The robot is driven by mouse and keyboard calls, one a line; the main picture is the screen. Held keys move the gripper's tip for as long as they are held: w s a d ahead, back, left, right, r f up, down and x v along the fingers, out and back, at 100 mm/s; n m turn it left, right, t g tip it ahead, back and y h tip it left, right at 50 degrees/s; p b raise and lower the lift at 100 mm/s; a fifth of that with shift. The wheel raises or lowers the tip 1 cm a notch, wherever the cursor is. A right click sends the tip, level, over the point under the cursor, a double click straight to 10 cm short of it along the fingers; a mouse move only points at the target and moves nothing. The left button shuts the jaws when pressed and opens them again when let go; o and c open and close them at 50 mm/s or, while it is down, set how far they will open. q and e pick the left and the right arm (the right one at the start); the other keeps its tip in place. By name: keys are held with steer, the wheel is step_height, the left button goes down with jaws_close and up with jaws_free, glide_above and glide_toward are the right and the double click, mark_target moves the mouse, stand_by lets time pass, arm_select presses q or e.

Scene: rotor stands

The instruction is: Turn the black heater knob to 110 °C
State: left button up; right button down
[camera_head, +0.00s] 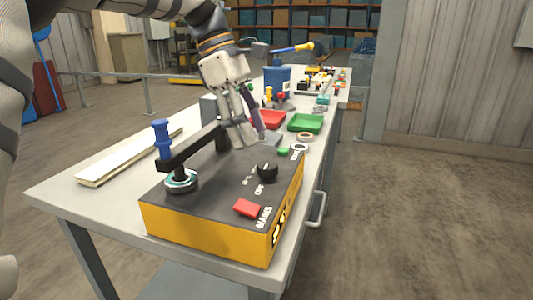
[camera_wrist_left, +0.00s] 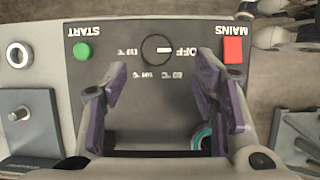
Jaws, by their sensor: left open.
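The black heater knob (camera_head: 267,171) sits on the dark top panel of the yellow heater box (camera_head: 200,222). In the left wrist view the knob (camera_wrist_left: 157,47) is seen upside down, its white mark toward OFF. The 110 °C label (camera_wrist_left: 122,48) is on the knob's other side, with more temperature labels between. My left gripper (camera_head: 250,136) is open and empty above the panel, behind the knob and apart from it. Its purple-padded fingers (camera_wrist_left: 158,82) show in the wrist view, with the knob beyond their tips. My right gripper is not in view.
The panel also has a red MAINS switch (camera_head: 246,208), a green START button (camera_head: 283,151), and a black lever arm with a blue handle (camera_head: 162,138) over a round ring (camera_head: 181,181). Red (camera_head: 267,119) and green (camera_head: 306,123) trays stand farther back on the table.

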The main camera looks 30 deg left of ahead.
mark_target(268, 164)
arm_select(q)
steer(key=x, duration=0.7)
steer(key=shift+w, duration=0.25)
steer(key=c, duration=1.2)
